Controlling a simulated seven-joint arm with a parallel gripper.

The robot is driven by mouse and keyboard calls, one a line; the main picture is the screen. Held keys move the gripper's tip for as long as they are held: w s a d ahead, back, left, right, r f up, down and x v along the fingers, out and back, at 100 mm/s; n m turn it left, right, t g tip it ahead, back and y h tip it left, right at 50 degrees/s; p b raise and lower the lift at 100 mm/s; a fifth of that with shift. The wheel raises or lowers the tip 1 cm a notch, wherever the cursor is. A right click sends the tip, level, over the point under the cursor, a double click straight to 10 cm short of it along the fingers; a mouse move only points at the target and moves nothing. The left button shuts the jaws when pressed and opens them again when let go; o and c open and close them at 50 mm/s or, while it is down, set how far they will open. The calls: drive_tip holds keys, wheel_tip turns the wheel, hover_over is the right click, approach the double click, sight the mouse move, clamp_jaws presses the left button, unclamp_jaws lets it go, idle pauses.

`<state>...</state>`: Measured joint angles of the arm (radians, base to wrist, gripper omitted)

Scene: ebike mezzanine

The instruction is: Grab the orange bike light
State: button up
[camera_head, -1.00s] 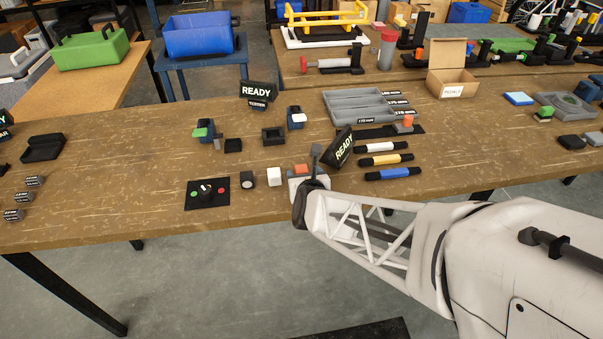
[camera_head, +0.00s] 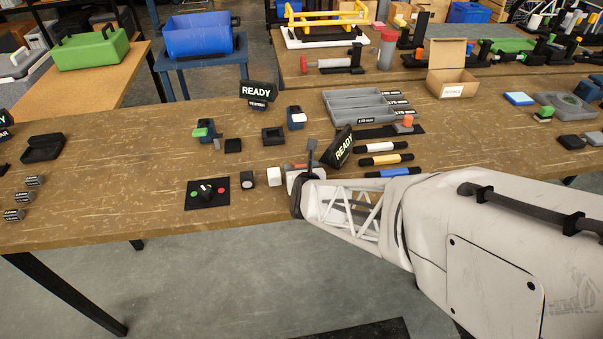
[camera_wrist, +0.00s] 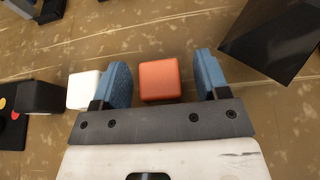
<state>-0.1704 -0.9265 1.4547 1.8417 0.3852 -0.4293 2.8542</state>
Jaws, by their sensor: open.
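The orange bike light (camera_wrist: 159,80) is a small rounded block on the worn wooden bench. In the wrist view it lies between the two blue finger pads of my gripper (camera_wrist: 163,82), with a gap on each side. My gripper is open. In the head view my gripper (camera_head: 304,172) is at the bench's front part, and only a little of the orange light (camera_head: 299,166) shows behind it.
A white block (camera_wrist: 82,90) sits just left of the left finger; it also shows in the head view (camera_head: 275,175). A black block (camera_head: 247,178) and button panel (camera_head: 208,193) lie farther left.

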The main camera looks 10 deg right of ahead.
drive_tip(key=c, duration=1)
drive_tip(key=shift+r, duration=5)
